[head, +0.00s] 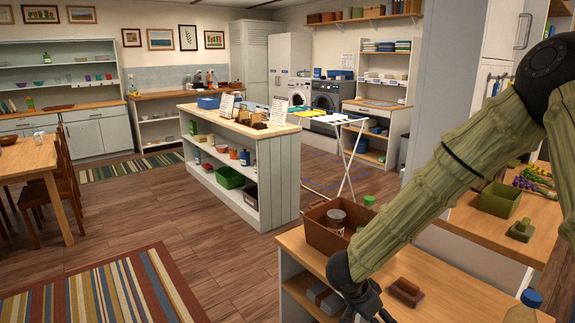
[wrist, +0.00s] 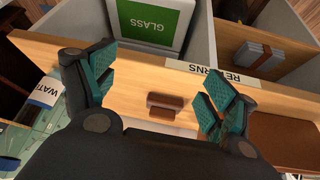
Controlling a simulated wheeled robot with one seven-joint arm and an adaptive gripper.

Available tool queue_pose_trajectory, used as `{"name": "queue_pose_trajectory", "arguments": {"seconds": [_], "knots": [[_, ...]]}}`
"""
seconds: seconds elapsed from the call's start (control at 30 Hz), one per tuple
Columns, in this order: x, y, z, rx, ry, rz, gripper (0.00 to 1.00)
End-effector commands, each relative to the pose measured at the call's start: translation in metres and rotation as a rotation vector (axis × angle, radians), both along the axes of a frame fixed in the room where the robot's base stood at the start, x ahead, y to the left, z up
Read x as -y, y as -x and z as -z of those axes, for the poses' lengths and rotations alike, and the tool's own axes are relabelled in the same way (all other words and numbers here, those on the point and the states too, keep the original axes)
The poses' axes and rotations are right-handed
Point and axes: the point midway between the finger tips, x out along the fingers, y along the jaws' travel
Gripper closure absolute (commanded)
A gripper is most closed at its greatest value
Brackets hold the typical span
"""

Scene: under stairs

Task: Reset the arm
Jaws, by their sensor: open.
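My arm, covered in a green bamboo-like pattern, reaches down from the upper right in the head view. My gripper (head: 368,312) is at the bottom of the head view, over the front wooden counter (head: 440,296), partly cut off by the frame edge. In the wrist view my gripper (wrist: 152,92) has its two teal-padded fingers spread wide, with nothing held between them. A brown, brush-like block (wrist: 165,106) lies on the wood beyond and between the fingers. It also shows in the head view (head: 406,291), just right of my gripper.
A brown crate (head: 320,236) with jars stands on the counter left of my arm. A capped bottle (head: 524,308) is at lower right. The wrist view shows a RETURNS label (wrist: 225,71) and a green GLASS sign (wrist: 148,22). Open floor (head: 190,210) lies left.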

Motion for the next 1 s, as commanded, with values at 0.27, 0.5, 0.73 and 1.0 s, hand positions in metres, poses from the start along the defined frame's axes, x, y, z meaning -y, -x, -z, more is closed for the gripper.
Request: {"name": "queue_pose_trajectory", "arguments": {"seconds": [0.27, 0.5, 0.73, 1.0], "knots": [[0.025, 0.040, 0.096, -0.027, 0.076, -0.245, 0.15], [0.029, 0.098, 0.169, -0.087, 0.051, -0.479, 0.15], [0.024, 0.178, 0.227, -0.184, -0.043, -0.697, 0.15], [0.014, 0.289, 0.266, -0.331, -0.215, -0.906, 0.15]]}}
